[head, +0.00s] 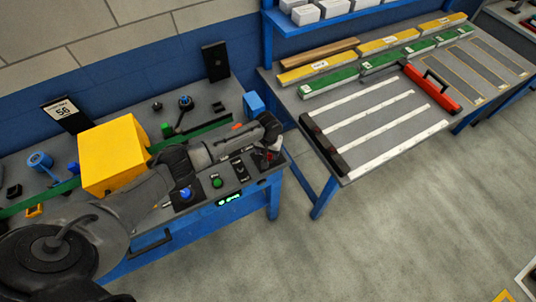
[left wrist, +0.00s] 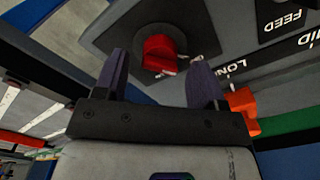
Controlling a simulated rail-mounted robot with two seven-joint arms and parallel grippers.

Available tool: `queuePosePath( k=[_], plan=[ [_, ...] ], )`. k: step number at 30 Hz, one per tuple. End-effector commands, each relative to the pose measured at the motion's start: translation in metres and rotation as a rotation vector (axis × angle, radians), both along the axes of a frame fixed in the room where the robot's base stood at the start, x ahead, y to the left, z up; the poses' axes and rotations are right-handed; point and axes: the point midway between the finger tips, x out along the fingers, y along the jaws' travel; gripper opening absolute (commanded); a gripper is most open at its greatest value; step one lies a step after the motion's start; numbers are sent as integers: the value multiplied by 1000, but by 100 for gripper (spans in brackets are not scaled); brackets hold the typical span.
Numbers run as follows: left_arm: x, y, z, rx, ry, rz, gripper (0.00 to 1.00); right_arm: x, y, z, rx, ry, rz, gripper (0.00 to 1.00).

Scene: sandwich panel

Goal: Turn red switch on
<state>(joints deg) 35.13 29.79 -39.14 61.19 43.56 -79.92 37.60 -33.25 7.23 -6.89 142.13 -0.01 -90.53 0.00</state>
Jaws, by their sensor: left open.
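The red switch (left wrist: 160,52) is a red knob on a round dark base on the grey panel, at the top middle of the left wrist view. My left gripper (left wrist: 160,75) is open, with one dark finger on each side of the knob as seen in that view. I cannot tell whether a finger touches it. In the head view my left arm reaches in from the left, and the left gripper (head: 266,155) is at the panel's right end, largely covering the red switch. My right gripper is not in view.
A green button (head: 217,182) and a blue knob (head: 186,193) sit on the panel left of the gripper. A yellow box (head: 112,157) stands behind my arm. An orange part (left wrist: 242,103) is close to the right finger. Open floor (head: 400,220) lies to the right.

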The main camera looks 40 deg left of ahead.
Motion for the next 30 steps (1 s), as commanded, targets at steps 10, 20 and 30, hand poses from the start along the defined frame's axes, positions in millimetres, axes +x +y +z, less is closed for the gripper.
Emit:
queuePosePath(
  k=[10,20,30],
  plan=[
    [0,0,-20,0,0,1,64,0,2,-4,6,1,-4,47],
    [0,0,-20,0,0,0,58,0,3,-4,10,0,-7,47],
    [0,0,-20,0,0,0,26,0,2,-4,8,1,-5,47]
  ],
)
